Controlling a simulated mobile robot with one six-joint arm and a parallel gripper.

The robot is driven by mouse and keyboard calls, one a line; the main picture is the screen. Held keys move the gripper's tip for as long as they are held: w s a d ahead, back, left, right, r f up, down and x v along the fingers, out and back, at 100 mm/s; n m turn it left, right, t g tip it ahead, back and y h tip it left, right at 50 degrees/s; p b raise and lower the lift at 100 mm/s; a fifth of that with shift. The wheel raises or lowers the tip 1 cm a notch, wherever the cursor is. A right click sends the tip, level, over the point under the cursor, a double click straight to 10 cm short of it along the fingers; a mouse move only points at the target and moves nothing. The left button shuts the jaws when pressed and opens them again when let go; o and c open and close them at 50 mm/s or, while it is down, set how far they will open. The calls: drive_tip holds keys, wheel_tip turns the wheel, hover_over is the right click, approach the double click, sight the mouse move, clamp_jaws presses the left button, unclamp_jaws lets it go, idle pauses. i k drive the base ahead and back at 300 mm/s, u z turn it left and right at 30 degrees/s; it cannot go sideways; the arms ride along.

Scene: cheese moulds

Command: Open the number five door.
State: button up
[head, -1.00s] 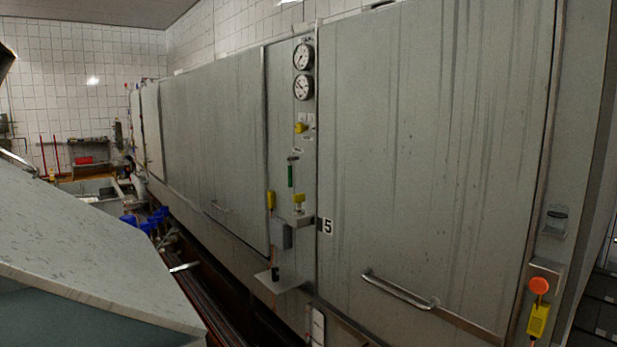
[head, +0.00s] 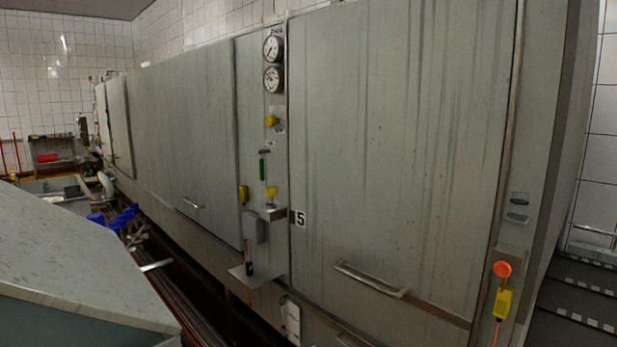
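The number five door (head: 400,150) is a large grey metal panel with streaks, in the middle and right of the head view. It looks closed. A black and white label "5" (head: 300,219) is at its left edge. A horizontal metal bar handle (head: 372,281) is low on the door. My gripper is not in the head view, so its state and its place relative to the handle are hidden.
Two round gauges (head: 273,62) and small valves are left of the door. An orange button (head: 502,269) with a yellow box (head: 503,302) is to the right. A grey slab-topped unit (head: 70,262) fills the lower left. Stairs (head: 580,300) are at far right.

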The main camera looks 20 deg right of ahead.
sight(398, 109)
drive_tip(key=k, duration=1.3)
drive_tip(key=u, duration=0.45)
drive_tip(key=i, duration=0.55)
drive_tip(key=u, duration=0.75)
drive_tip(key=i, duration=0.75)
drive_tip(key=u, duration=0.2)
